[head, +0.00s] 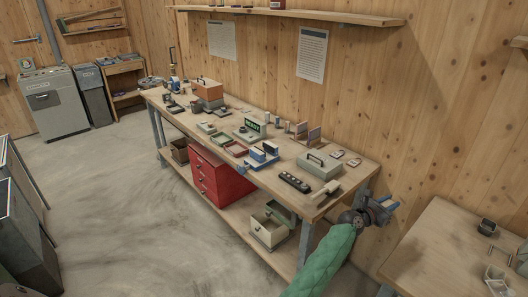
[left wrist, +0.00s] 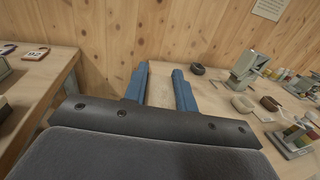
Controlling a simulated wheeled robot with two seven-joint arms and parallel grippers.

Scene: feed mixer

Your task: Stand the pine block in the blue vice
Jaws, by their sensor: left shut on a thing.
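My left gripper (head: 384,206) is at the near right end of the long workbench, in the gap before a second table. Its blue fingers (left wrist: 159,92) are shut on a pale wooden block, which I take for the pine block (left wrist: 159,84); only part of it shows between the fingers. The blue vice (head: 259,161) stands at the front edge of the long workbench, well left of the gripper. Whether anything is between its jaws is too small to tell. My right gripper is not in view.
The long workbench (head: 350,172) is crowded with small items, including a grey box with a handle (head: 318,164), a black strip (head: 295,182) and a green-lit display (head: 252,124). A red drawer cabinet (head: 213,178) stands below. The wood wall is close behind the gripper.

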